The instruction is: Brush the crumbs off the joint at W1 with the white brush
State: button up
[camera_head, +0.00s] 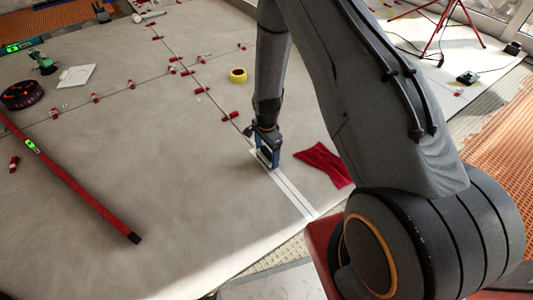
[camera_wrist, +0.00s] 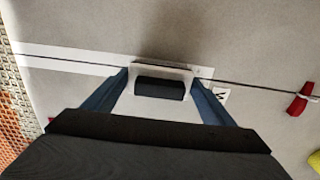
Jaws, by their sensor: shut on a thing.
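My gripper (camera_head: 266,150) points down at the floor, its blue fingers shut on the white brush. In the wrist view my gripper (camera_wrist: 159,86) has a finger on each side of the white brush (camera_wrist: 173,73), which has a black block on it. The brush is over the dark joint line (camera_wrist: 75,60), at or very near the tile surface; contact cannot be told. A white label (camera_wrist: 221,95) with a partly hidden "W" lies beside the joint, by the right finger. White strips (camera_head: 297,196) flank the joint. I cannot make out crumbs; the brush hides part of the joint.
A red cloth (camera_head: 324,166) lies right of the gripper. Red clips (camera_head: 230,116) stand along the joints, one (camera_wrist: 297,104) right of the brush. A yellow tape roll (camera_head: 238,75) lies beyond. A long red level (camera_head: 70,178) lies at left. The tile between is clear.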

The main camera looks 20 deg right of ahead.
jog(key=shift+f, duration=0.45)
dwell(0.4)
jog(key=shift+w, duration=0.15)
jog(key=shift+w+a+b, duration=0.25)
jog(key=shift+w+b, duration=0.1)
jog(key=shift+w, duration=0.35)
jog(key=shift+w+a+b, duration=0.3)
jog(key=shift+w+b, duration=0.1)
jog(key=shift+w, duration=0.35)
jog(key=shift+w+a+b, duration=0.25)
jog(key=shift+w+b, duration=0.1)
jog(key=shift+w, duration=0.35)
jog(key=shift+w, duration=0.1)
jog(key=shift+w+a+b, duration=0.2)
jog(key=shift+w+b, duration=0.1)
jog(key=shift+w, duration=0.25)
jog(key=shift+w+a+b, duration=0.15)
jog(key=shift+w+b, duration=0.1)
jog(key=shift+w, duration=0.25)
jog(key=shift+r, duration=0.1)
notch_tip(320, 180, up, 8)
jog(key=p, duration=0.5)
